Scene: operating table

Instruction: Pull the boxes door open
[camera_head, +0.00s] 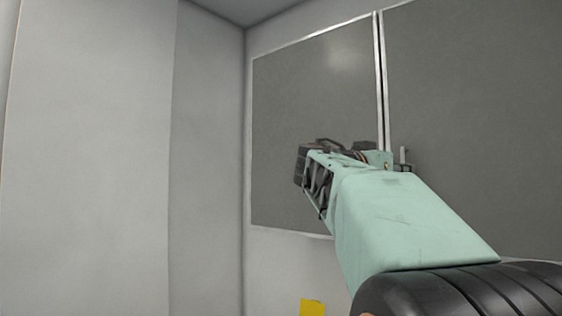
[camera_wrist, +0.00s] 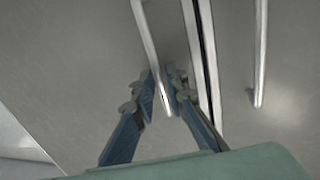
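The box has two dark grey doors, a left door (camera_head: 310,120) and a right door (camera_head: 480,110), with a narrow gap between them. In the wrist view, the left door's silver bar handle (camera_wrist: 151,40) runs beside the gap. My gripper (camera_wrist: 161,88) is at the lower end of this handle, with one blue-grey finger on each side of it. The fingers are drawn in close around the bar; the exact contact is hard to see. In the head view, my gripper (camera_head: 312,172) is in front of the left door, and my arm hides the lower middle of the doors.
The right door's handle (camera_wrist: 259,55) stands to the right of the gap in the wrist view. A pale wall panel (camera_head: 90,150) fills the left of the head view. A yellow object (camera_head: 312,307) shows at the bottom edge.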

